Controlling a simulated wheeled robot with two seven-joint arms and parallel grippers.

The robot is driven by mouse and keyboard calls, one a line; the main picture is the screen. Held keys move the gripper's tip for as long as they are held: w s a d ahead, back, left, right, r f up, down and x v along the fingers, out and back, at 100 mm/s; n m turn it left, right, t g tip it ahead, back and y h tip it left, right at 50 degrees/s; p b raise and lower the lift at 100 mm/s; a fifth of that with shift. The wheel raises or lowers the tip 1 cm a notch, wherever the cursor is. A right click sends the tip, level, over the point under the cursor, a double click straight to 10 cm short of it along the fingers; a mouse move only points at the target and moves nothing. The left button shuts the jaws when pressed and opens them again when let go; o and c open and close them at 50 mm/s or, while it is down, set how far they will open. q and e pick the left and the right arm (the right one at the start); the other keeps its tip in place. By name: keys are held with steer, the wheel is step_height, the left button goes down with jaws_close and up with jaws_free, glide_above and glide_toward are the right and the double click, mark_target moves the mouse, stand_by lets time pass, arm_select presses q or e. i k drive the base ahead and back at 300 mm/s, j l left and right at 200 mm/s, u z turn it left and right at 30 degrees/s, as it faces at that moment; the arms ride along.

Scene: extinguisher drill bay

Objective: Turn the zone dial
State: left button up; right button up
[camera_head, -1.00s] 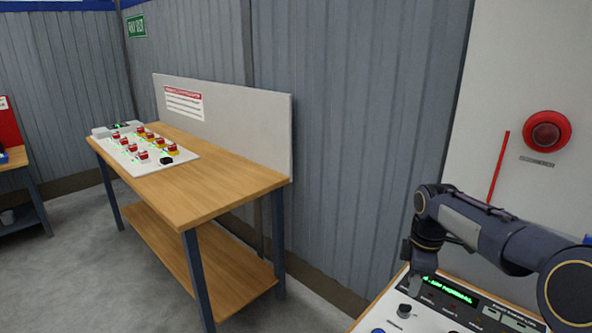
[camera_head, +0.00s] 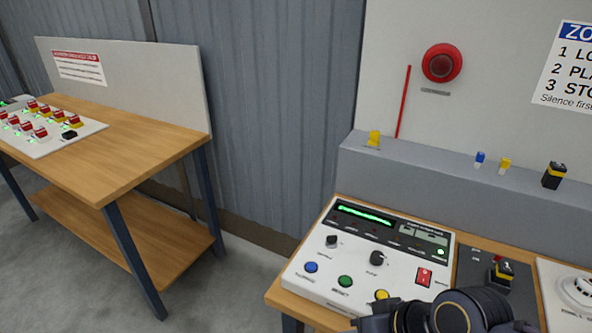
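A white alarm panel (camera_head: 312,278) sits on a wooden table at the lower middle of the head view. It carries two black knobs, a left one (camera_head: 332,241) and a right one (camera_head: 377,258); their labels are too small to read surely, so I cannot tell which is the zone dial. Nothing touches either knob. A dark arm of mine crosses the bottom edge, in front of the panel's lower right corner. I see no gripper fingers of either arm.
The panel also has a green-lit display (camera_head: 364,215), a blue button (camera_head: 311,267), a green button (camera_head: 345,281), a yellow button (camera_head: 382,295) and a red switch (camera_head: 424,277). A grey ledge (camera_head: 430,168) runs behind. A wooden workbench (camera_head: 130,150) stands left.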

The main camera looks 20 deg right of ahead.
mark_target(376, 257)
steer(key=k+l+z, duration=0.1)
steer(key=z, duration=0.25)
steer(key=l+z, duration=0.15)
steer(key=z, duration=0.25)
steer(key=l+z, duration=0.2)
steer(key=z, duration=0.15)
steer(key=k, duration=0.05)
